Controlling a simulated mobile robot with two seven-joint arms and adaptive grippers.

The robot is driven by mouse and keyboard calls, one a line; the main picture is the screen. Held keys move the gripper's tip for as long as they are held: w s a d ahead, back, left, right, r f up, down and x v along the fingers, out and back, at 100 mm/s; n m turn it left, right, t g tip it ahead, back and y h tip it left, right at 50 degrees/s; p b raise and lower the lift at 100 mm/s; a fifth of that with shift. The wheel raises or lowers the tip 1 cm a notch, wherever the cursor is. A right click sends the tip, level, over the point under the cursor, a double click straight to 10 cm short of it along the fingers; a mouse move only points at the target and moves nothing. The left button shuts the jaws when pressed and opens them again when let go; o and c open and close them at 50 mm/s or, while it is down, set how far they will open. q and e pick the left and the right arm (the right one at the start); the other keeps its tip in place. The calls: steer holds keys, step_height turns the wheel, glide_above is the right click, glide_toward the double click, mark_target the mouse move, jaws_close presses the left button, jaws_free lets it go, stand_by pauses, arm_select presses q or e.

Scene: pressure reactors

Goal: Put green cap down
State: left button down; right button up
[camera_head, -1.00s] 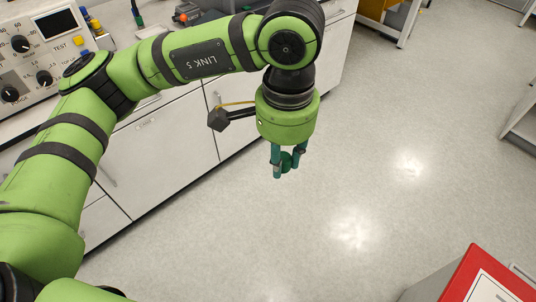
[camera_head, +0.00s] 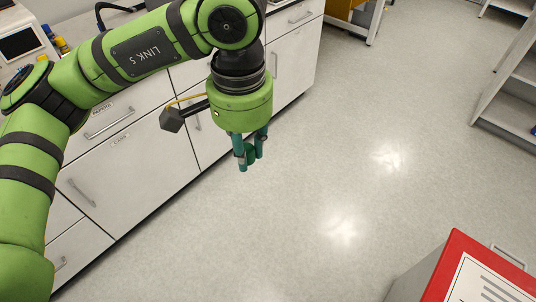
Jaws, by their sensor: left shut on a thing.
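My left gripper (camera_head: 251,152) hangs from the green arm, pointing down over open floor in front of the white cabinets. Its teal fingers are shut on a small dark green cap (camera_head: 250,154), which shows only partly between the fingertips. The cap is held in the air, well above the floor. My right gripper is not in view.
White cabinets (camera_head: 126,160) with a worktop run along the left. A grey cabinet or box with a red-edged top (camera_head: 440,272) stands at the lower right. White shelves (camera_head: 510,95) are at the right edge. The grey floor (camera_head: 330,150) between is clear.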

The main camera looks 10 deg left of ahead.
arm_select(q)
steer(key=w+d+r+n, duration=0.2)
steer(key=w+d+n, duration=0.3)
steer(key=d+n, duration=0.25)
steer(key=s+a+f, duration=0.2)
steer(key=a+f, duration=0.4)
steer(key=a, duration=0.3)
steer(key=s+a+f, duration=0.2)
steer(key=a+f, duration=0.5)
steer(key=a, duration=0.2)
steer(key=shift+f, duration=0.15)
steer(key=shift+w+m, duration=0.1)
steer(key=shift+m, duration=0.15)
